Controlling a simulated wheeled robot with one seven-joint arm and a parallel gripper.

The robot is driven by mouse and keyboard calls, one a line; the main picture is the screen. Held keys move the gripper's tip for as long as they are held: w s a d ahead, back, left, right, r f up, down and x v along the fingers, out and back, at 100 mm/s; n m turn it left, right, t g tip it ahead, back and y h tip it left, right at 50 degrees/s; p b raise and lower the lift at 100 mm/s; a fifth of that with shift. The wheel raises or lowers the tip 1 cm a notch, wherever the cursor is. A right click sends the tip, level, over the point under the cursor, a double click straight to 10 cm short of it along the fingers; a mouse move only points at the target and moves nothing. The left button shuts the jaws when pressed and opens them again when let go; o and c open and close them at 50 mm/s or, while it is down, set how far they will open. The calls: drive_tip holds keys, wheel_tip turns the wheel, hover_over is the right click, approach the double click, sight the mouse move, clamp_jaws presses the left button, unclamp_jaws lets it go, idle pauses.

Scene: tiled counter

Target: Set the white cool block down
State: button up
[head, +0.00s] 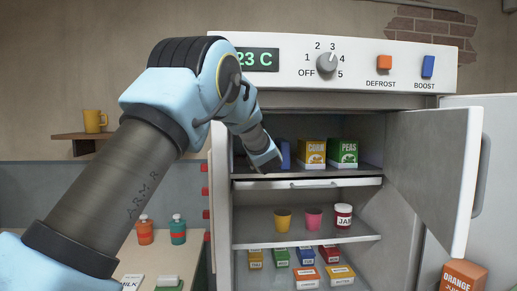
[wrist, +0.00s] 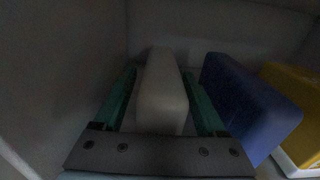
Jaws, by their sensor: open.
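The white cool block (wrist: 162,95) stands in a dim compartment, between the two green fingers of my gripper (wrist: 160,75). The fingers are open, one on each side of it, with narrow gaps showing. In the head view my gripper (head: 266,160) reaches into the upper compartment of the fridge, at its left side. The white block is hidden there behind my arm.
A blue block (wrist: 245,105) stands close to the right, with a yellow box (wrist: 290,95) beyond it. The compartment's left wall (wrist: 65,70) is near. In the head view the compartment's open door (head: 425,170) is at right. Corn (head: 312,153) and peas (head: 343,153) boxes stand on the upper shelf.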

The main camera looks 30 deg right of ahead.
drive_tip(key=b+v, duration=0.4)
drive_tip(key=v, duration=0.7)
drive_tip(key=shift+s+a+b, duration=0.2)
drive_tip(key=shift+s+b, duration=0.15)
drive_tip(key=shift+b, duration=0.05)
